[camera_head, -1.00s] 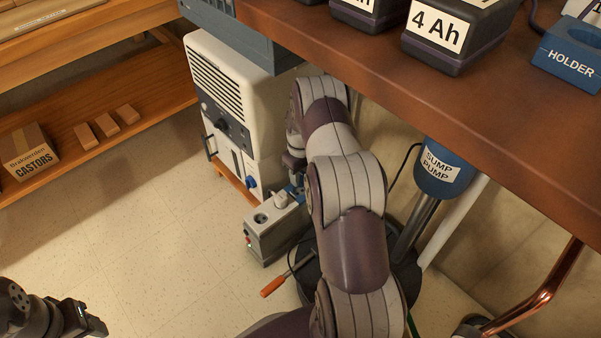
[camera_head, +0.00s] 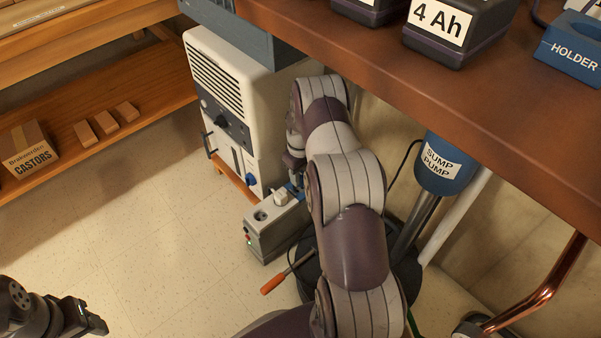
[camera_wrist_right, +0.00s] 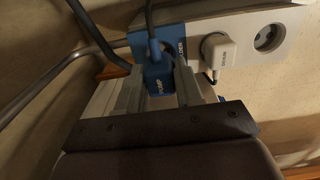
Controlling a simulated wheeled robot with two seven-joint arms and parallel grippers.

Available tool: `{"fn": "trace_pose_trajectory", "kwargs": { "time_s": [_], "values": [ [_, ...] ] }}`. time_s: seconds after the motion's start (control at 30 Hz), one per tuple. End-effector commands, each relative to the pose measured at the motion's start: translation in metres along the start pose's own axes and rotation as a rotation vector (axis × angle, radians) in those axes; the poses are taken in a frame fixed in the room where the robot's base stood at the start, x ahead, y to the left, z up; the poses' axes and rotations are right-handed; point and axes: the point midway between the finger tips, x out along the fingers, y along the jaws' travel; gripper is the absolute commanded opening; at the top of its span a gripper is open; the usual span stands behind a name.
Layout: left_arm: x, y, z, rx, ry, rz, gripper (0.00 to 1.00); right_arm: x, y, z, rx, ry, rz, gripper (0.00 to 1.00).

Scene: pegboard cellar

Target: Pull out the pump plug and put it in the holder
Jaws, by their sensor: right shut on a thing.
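The blue pump plug (camera_wrist_right: 157,76), marked PUMP, is between the jaws of my right gripper (camera_wrist_right: 158,88) in the right wrist view. The gripper is shut on it. The plug is at the blue end of the grey socket strip (camera_wrist_right: 190,29); I cannot tell whether it is fully seated. In the head view my right arm hides most of the plug and gripper, and the strip (camera_head: 278,236) is on the floor. The blue holder (camera_head: 568,58) is on the bench at upper right. My left gripper (camera_head: 92,322) is at lower left, apart from everything; its jaws are unclear.
A white plug (camera_wrist_right: 218,52) sits in the strip beside the blue one, with an empty socket (camera_wrist_right: 267,38) farther along. A white appliance (camera_head: 230,100) stands behind the strip. The sump pump (camera_head: 443,165) and an orange-handled tool (camera_head: 274,285) are near my right arm. The bench (camera_head: 420,90) overhangs.

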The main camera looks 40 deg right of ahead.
Motion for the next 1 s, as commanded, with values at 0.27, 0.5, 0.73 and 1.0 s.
{"fn": "trace_pose_trajectory", "kwargs": {
  "time_s": [0.27, 0.5, 0.73, 1.0],
  "values": [
    [0.002, 0.0, 0.0, 0.0, 0.0, 0.0, 0.54, 0.005, 0.0, 0.0, 0.0, 0.0, 0.0, 0.0],
    [0.003, 0.0, 0.0, 0.0, 0.0, 0.0, 0.54, 0.008, 0.0, 0.0, 0.0, 0.0, 0.0, 0.0],
    [0.005, 0.0, 0.001, 0.0, 0.0, 0.0, 0.54, 0.012, 0.0, 0.0, 0.0, 0.0, 0.0, 0.0],
    [0.006, 0.0, 0.001, 0.0, 0.0, 0.0, 0.54, 0.016, 0.0, 0.0, 0.0, 0.001, 0.0, 0.0]
  ]
}}
